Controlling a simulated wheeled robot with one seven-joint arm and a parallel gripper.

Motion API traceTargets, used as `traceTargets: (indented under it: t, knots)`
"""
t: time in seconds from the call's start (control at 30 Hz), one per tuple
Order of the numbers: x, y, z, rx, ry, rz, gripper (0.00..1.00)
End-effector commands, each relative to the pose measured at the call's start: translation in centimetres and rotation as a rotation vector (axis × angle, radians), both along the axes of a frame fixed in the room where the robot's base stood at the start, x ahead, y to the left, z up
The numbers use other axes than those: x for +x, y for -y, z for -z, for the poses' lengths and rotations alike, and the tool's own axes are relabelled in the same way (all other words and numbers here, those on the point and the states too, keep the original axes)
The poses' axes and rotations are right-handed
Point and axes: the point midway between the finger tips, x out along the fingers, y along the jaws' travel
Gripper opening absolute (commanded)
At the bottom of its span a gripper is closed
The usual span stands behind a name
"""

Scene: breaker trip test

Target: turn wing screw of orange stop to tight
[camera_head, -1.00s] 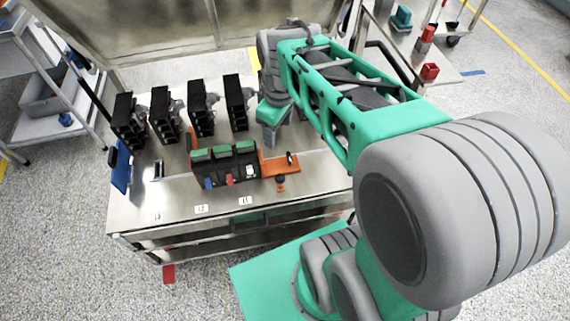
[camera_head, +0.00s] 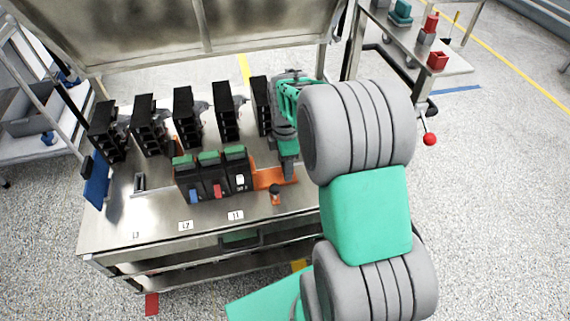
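The breakers have green tops and blue, red and white levers. My gripper (camera_head: 289,177) points down over the right part of the orange stop. Its fingertips are small here, and I cannot tell whether they are open or shut, or whether they touch anything. The wing screw is not clearly visible; the gripper covers that part of the stop. A dark knob with an orange base (camera_head: 275,196) stands just in front of the stop.
Several tall black units (camera_head: 184,120) stand in a row behind the breakers, the rightmost close beside my gripper. A blue panel (camera_head: 96,180) is at the bench's left edge. The bench top (camera_head: 150,212) is mostly bare at front left, with small number labels along the front.

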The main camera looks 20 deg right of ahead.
Motion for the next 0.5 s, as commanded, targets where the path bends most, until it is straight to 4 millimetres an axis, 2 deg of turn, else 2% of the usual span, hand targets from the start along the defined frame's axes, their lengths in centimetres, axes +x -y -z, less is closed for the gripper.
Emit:
traceTargets:
  t: [0.13,0.5]
  knots:
    - [0.01,0.0,-0.06,0.0,0.0,0.0,0.58]
    - [0.0,-0.01,-0.08,0.0,0.0,0.0,0.28]
